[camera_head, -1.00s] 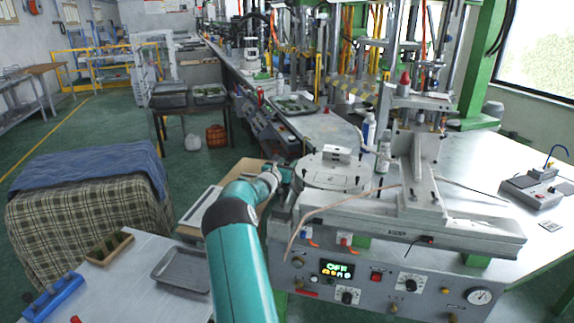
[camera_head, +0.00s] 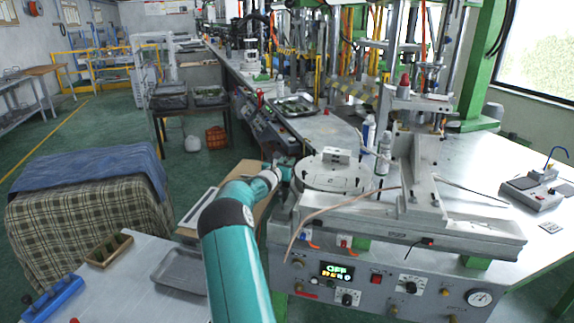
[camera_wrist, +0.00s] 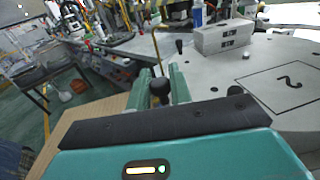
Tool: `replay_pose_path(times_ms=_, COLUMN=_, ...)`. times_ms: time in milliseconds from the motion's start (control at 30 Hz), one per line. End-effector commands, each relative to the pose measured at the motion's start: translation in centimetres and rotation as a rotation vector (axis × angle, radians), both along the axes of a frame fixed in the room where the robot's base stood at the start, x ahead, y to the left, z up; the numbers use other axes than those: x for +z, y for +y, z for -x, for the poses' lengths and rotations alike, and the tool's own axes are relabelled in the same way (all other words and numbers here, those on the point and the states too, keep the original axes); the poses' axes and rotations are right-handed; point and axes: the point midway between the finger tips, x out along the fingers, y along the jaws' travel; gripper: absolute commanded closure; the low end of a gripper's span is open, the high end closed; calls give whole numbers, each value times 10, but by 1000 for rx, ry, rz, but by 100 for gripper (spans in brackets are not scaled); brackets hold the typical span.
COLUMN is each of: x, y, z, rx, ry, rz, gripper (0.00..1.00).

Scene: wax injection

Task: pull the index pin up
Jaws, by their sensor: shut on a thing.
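My gripper (camera_head: 284,173) is at the left edge of the round table (camera_head: 318,180) on the wax machine. In the wrist view my gripper's (camera_wrist: 161,88) two green fingers are closed on either side of the index pin's round black knob (camera_wrist: 160,87). The pin's lower part is hidden behind my gripper's body. How high the pin stands cannot be told. The round table's light top shows at the right in the wrist view (camera_wrist: 240,82), with an outlined mark on it.
A pale metal block (camera_head: 337,154) sits on the round table, also in the wrist view (camera_wrist: 222,37). A small black peg (camera_wrist: 179,46) stands near it. The machine's control panel (camera_head: 375,285) is below. A grey tray (camera_head: 180,268) lies on the left table.

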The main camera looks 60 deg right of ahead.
Motion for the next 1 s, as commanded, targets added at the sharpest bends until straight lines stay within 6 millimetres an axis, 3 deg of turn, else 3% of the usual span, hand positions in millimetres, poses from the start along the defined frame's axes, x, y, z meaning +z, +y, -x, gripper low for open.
replay_pose_path(times_ms=67, x=6, y=0, z=0, rx=0, ry=-3, rz=9, gripper=100)
replay_pose_path(times_ms=100, x=6, y=0, z=0, rx=0, ry=-3, rz=9, gripper=71)
replay_pose_path(times_ms=167, x=6, y=0, z=0, rx=0, ry=-3, rz=9, gripper=61)
replay_pose_path(times_ms=567, x=4, y=6, z=-2, rx=1, ry=-1, rz=5, gripper=61)
replay_pose_path(times_ms=767, x=5, y=32, z=-2, rx=2, ry=-1, rz=5, gripper=61)
replay_pose_path(times_ms=1000, x=5, y=81, z=-2, rx=2, ry=-3, rz=5, gripper=61)
